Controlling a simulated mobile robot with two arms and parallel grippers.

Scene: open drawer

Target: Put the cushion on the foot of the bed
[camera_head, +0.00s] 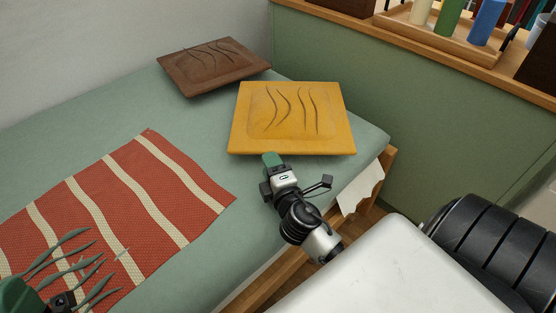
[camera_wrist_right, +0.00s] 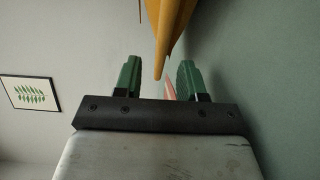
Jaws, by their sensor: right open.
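The yellow cushion (camera_head: 291,117), square with dark wavy lines, lies on the green bed (camera_head: 190,125) towards the right corner. My right gripper (camera_head: 273,160) is at its near edge. In the right wrist view the gripper (camera_wrist_right: 160,66) is open, and the cushion's edge (camera_wrist_right: 166,35) shows between and beyond its two green fingers. I cannot tell whether they touch it. A brown cushion (camera_head: 213,65) of similar design lies behind, against the wall. Green and black parts at the bottom left corner look like my left gripper (camera_head: 40,298), partly cut off and unclear.
A red and cream striped blanket (camera_head: 120,210) lies flat at the left of the bed. Grey-green leaves (camera_head: 75,262) show at bottom left. A wooden ledge (camera_head: 420,42) with a tray of coloured cylinders runs along the right. A white cloth (camera_head: 361,187) hangs by the bed's corner.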

